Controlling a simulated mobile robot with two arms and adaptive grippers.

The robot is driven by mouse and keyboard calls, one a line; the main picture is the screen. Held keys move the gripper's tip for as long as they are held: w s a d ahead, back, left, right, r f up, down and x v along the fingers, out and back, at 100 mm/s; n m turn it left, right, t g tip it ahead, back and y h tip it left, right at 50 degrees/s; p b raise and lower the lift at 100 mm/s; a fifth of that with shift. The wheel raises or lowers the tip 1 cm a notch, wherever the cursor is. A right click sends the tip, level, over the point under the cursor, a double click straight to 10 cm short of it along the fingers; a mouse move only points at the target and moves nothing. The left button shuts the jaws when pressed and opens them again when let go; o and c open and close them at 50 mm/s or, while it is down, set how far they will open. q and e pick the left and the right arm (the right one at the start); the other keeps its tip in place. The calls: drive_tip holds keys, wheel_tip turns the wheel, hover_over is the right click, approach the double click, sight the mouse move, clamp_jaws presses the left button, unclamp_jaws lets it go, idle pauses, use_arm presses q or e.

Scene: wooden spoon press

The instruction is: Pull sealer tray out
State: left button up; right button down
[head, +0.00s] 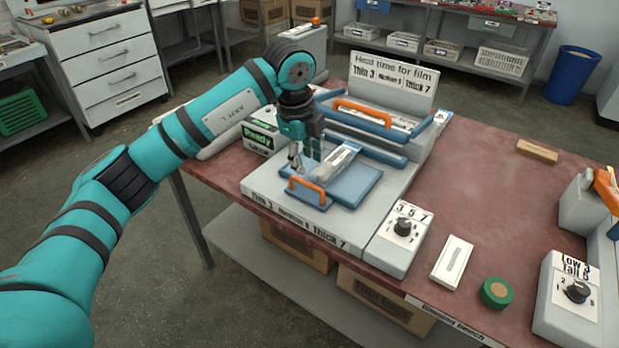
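The sealer's blue tray (358,187) sits at the front of the light grey sealer base (262,188). An orange handle (307,184) stands at the tray's front left edge. A clear packet (337,163) lies on the tray, partly behind my gripper; its contents are too small to tell. My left gripper (306,162) points down over the tray's left part, just behind the handle and apart from it. Its fingers look spread, with nothing between them. The blue sealer lid, with its own orange handle (375,114), is raised behind the tray. My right gripper is not in view.
A dial box (399,236) stands right of the sealer base. A white slotted block (452,262) and a green round item (495,292) lie farther right. Another machine with a dial (575,295) stands at the right edge. The red bench top (480,180) is mostly clear between.

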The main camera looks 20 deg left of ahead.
sight(310, 184)
use_arm(q)
drive_tip(key=f, duration=0.2)
drive_tip(key=w+f, duration=0.1)
drive_tip(key=f, duration=0.4)
drive_tip(key=shift+w+d+f, duration=0.15)
drive_tip(key=shift+d, duration=0.1)
clamp_jaws()
